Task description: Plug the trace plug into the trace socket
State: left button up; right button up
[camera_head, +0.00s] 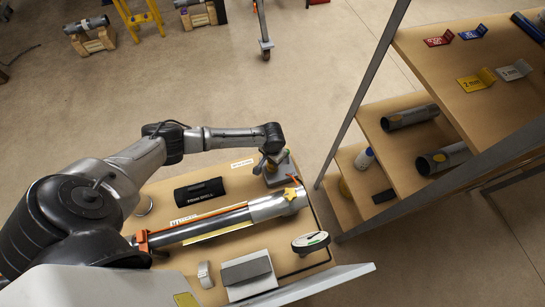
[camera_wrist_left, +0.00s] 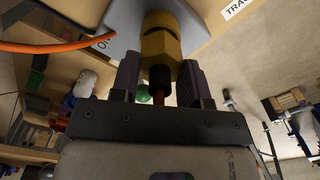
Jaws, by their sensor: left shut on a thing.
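My left gripper (camera_head: 272,158) reaches down over the far right corner of the work table, at a grey box (camera_head: 279,174). In the left wrist view its fingers (camera_wrist_left: 159,72) are shut on the trace plug (camera_wrist_left: 160,78), a black body with a reddish cable end towards me. A brass hex fitting (camera_wrist_left: 160,44) lies in line with it, against the grey box (camera_wrist_left: 133,22). I cannot tell whether this fitting belongs to the plug or the socket, nor how deep it sits. An orange cable (camera_wrist_left: 45,46) runs left from the box. My right gripper is not in view.
A grey pipe (camera_head: 205,226) with an orange clamp (camera_head: 143,241) and a yellow fitting (camera_head: 292,193) lies beside the box. A black case (camera_head: 199,191) and a round gauge-like device (camera_head: 310,242) are on the table. A wooden shelf rack (camera_head: 400,150) stands close on the right.

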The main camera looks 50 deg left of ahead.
pick_arm(q)
jog(key=shift+f, duration=0.25)
jog(key=o, duration=1.1)
jog(key=shift+r, duration=0.15)
notch_tip(320, 180, up, 3)
jog(key=p, duration=0.3)
jog(key=shift+r+p, duration=0.1)
jog(key=shift+p, duration=0.25)
jog(key=shift+r+p, duration=0.8)
jog(key=shift+p, duration=0.15)
